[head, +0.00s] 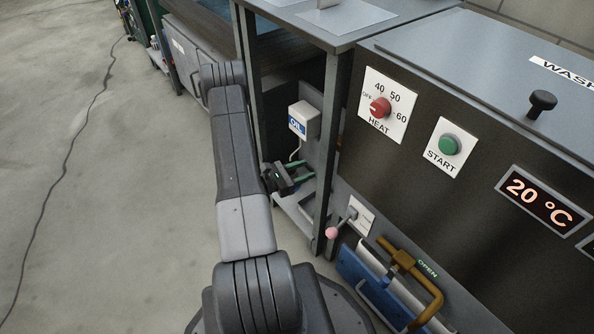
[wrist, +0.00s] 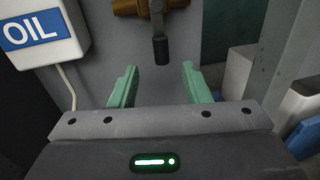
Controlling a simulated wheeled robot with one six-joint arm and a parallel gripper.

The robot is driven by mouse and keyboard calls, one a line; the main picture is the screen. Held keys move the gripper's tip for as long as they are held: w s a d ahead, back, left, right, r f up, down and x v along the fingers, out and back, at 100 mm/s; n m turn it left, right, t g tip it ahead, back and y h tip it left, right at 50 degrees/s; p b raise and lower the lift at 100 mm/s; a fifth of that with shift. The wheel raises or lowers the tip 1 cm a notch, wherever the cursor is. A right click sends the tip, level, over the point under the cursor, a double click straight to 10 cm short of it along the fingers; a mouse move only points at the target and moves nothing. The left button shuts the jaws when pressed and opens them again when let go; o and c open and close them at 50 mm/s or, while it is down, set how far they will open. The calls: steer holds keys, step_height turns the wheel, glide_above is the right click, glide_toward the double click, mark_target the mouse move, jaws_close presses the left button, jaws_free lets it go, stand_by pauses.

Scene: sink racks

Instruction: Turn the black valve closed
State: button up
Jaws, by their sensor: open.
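A brass valve body (wrist: 150,6) with a dark, near-black lever handle (wrist: 161,48) is at the top of the wrist view, on a grey panel. The handle hangs downward in the picture. My gripper (wrist: 160,68) has two green fingers, spread apart, one to each side of the handle's line. The handle's lower end shows just above the gap between the fingertips, and nothing is held. In the head view my gripper (head: 304,173) reaches into the open frame under the counter. I cannot make out the valve in that view.
A white OIL box (head: 303,119) with a cable is close to my gripper. Frame posts (head: 328,150) flank the opening. To the right are a pink-ball lever (head: 332,232), a brass pipe (head: 432,290) by an OPEN label, and the HEAT knob (head: 380,107).

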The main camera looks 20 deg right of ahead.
steer(key=shift+s+a, duration=0.25)
steer(key=shift+a, duration=0.75)
steer(key=shift+d, duration=0.15)
steer(key=w+d+b, duration=0.1)
steer(key=d, duration=0.3)
steer(key=d+b, duration=0.1)
steer(key=d, duration=0.3)
steer(key=w+d+b, duration=0.1)
steer(key=d, duration=0.3)
steer(key=shift+w+d+f, duration=0.15)
steer(key=shift+w+d, duration=0.15)
steer(key=shift+d, duration=0.4)
